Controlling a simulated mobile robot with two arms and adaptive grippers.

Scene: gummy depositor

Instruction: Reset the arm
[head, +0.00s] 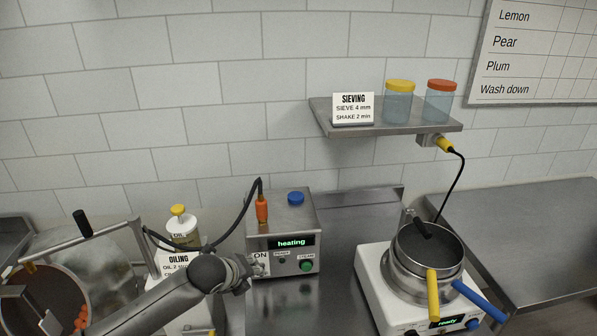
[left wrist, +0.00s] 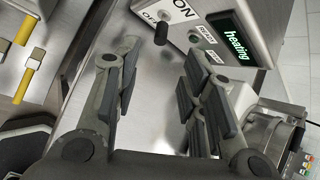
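My left arm comes in from the lower left in the head view. Its gripper (head: 246,270) is at the left front of the grey control box (head: 284,215), partly covering the ON label (head: 260,257). In the left wrist view the gripper (left wrist: 163,62) has its two fingers spread apart with nothing between them. A dark toggle lever (left wrist: 162,30) beside the ON/OFF marking on the box front lies just beyond the fingertips. The box display (head: 291,242) reads "heating". My right gripper is in neither view.
A hot plate (head: 372,285) reading "ready" bears a pot (head: 428,252) with yellow and blue handles. A drum (head: 105,262) with orange pieces is at the left, near an oil bottle (head: 182,229). A wall shelf (head: 328,117) holds two jars. The right counter (head: 530,225) is clear.

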